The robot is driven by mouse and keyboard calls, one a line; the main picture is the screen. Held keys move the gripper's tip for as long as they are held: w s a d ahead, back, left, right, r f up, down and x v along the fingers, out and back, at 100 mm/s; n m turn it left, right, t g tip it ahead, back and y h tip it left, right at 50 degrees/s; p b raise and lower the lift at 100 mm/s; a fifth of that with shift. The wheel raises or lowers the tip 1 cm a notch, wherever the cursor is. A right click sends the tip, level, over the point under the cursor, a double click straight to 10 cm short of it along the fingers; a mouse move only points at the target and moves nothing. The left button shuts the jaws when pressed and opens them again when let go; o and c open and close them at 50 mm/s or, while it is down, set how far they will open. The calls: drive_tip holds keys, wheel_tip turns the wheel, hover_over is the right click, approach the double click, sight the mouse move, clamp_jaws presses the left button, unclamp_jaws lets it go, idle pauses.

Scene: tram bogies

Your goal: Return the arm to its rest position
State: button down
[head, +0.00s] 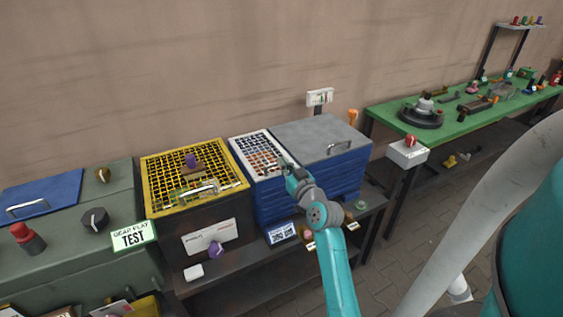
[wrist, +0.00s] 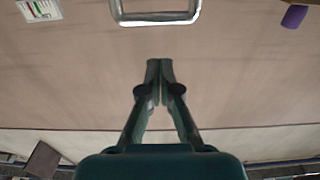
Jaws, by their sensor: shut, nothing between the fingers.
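My teal arm (head: 336,262) reaches up from the lower middle of the head view. My gripper (head: 284,163) is at its end, in front of the blue box with a white grid (head: 250,142) and a grey lid (head: 318,134). I cannot tell how far above the box it is. In the wrist view my gripper (wrist: 159,66) is shut, with its fingertips together and nothing between them. A metal handle (wrist: 155,17) shows beyond the fingertips there, apart from them.
A green bench (head: 456,125) with parts is at the right. A grey-green cabinet (head: 75,258) is at the left. A wall (head: 200,65) stands behind.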

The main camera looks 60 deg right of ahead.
drive_tip(key=s+a+f, duration=0.3)
drive_tip(key=s, duration=0.2)
drive_tip(key=shift+f, duration=0.3)
drive_tip(key=shift+s+a, duration=0.1)
drive_tip(key=s+a+f+y, duration=0.1)
drive_tip(key=s+a+f, duration=0.25)
drive_tip(key=a, duration=0.45)
drive_tip(key=s+a+f+g+y, duration=0.15)
drive_tip(key=a+f, duration=0.25)
drive_tip(key=a, duration=0.4)
drive_tip(key=s+a+f+t, duration=0.1)
drive_tip(key=s+a+f, duration=0.25)
drive_tip(key=a, duration=0.45)
drive_tip(key=s+a+r+n+y, duration=0.2)
drive_tip(key=s+a+n+y, duration=0.1)
drive_tip(key=s+a, duration=0.5)
drive_tip(key=s+a+r+n+y, duration=0.2)
drive_tip(key=s+a, duration=0.5)
drive_tip(key=s, duration=0.4)
drive_tip(key=shift+s+a+r+n+y, duration=0.2)
drive_tip(key=shift+a+r+n+y, duration=0.3)
drive_tip(key=shift+y, duration=0.45)
